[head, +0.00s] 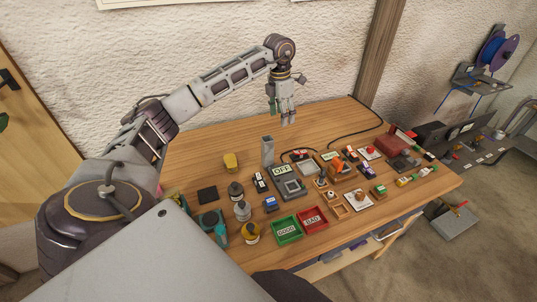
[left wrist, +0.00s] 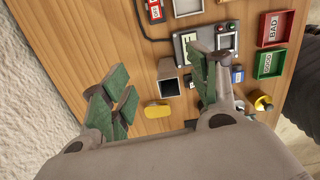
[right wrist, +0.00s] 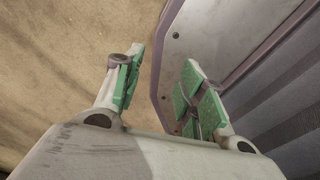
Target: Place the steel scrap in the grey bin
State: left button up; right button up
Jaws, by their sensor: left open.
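A tall grey open-topped box (head: 267,150), which looks like the grey bin, stands upright toward the back of the wooden table. In the left wrist view the grey bin (left wrist: 168,86) shows its dark square opening between my fingers. My left gripper (head: 283,118) hangs above the table, behind and right of the bin, apart from it. It is open, with nothing visible between its green-padded fingers. I cannot pick out the steel scrap in any view. My right gripper (right wrist: 158,88) is open and empty in its wrist view, away from the table objects.
A yellow block (head: 230,161) lies left of the bin. Several small devices crowd the right side. The table's back left is clear.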

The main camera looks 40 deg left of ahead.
pick_arm(q)
jog(key=g+y, duration=0.1)
jog(key=g, duration=0.1)
send_near(267, 138)
jog(key=shift+f+m, duration=0.2)
jog(key=shift+m, duration=0.1)
jog(key=shift+d+f, duration=0.1)
jog(key=shift+f, duration=0.05)
jog(key=f, duration=0.7)
jog(key=shift+s+a+p, duration=0.25)
jog(key=shift+s+p, duration=0.05)
jog(key=shift+s, duration=0.05)
jog(key=shift+f, duration=0.65)
pick_arm(e)
jog(key=shift+s+a+r, duration=0.1)
jog(key=shift+a+r, duration=0.05)
jog(key=shift+r, duration=0.15)
pick_arm(q)
jog(key=shift+s+f, duration=0.1)
jog(key=shift+s+f+p, duration=0.15)
jog(key=shift+f+p, duration=0.45)
jog(key=shift+f, duration=1.3)
jog(key=shift+a+f, duration=0.1)
jog(key=shift+f, duration=0.5)
pick_arm(e)
jog(key=shift+a+r, duration=0.2)
jog(key=shift+r, duration=0.45)
pick_arm(q)
jog(key=shift+c, duration=0.3)
